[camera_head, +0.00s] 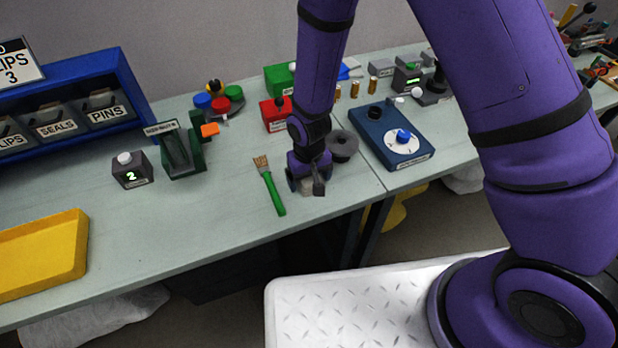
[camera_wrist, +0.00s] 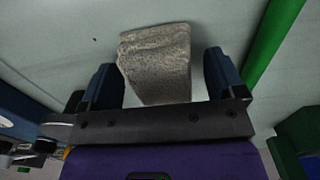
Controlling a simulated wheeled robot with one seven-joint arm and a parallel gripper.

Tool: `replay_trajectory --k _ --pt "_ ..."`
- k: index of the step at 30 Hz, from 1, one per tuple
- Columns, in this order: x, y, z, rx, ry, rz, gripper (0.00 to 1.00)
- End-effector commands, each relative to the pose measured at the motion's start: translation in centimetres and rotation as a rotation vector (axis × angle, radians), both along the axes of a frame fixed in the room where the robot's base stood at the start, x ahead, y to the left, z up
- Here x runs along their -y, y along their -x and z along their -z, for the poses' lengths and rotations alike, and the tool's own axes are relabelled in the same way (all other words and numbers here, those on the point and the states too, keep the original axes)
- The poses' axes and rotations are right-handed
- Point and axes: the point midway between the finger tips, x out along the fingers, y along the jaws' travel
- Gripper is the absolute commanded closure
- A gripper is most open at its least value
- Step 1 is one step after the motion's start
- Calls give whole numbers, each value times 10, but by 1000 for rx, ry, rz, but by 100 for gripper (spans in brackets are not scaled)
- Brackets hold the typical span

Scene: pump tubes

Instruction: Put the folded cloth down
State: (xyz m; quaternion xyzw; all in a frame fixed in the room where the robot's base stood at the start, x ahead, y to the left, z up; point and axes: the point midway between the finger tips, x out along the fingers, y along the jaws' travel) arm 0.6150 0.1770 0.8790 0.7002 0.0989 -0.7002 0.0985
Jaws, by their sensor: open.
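The folded cloth (camera_wrist: 158,62) is a grey, speckled, layered piece. In the wrist view it lies on the pale bench top between the two blue fingers of my gripper (camera_wrist: 163,80). The fingers are open, with a gap showing beside the cloth on each side. In the head view my gripper (camera_head: 306,184) is low over the bench near its front edge, and only a small pale part of the cloth (camera_head: 307,190) shows beneath it. The rest of the cloth is hidden by the gripper there.
A green-handled brush (camera_head: 272,190) lies just left of my gripper. A dark round spool (camera_head: 342,146) and a blue box with a dial (camera_head: 388,134) stand behind and to the right. A yellow tray (camera_head: 45,252) is at far left. The bench (camera_head: 200,215) is clear between tray and brush.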

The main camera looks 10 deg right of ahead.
Motion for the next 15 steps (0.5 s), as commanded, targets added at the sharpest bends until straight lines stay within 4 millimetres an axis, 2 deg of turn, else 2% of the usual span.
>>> replay_trajectory --k 15 --pt "0 -1 -84 4 -2 0 12"
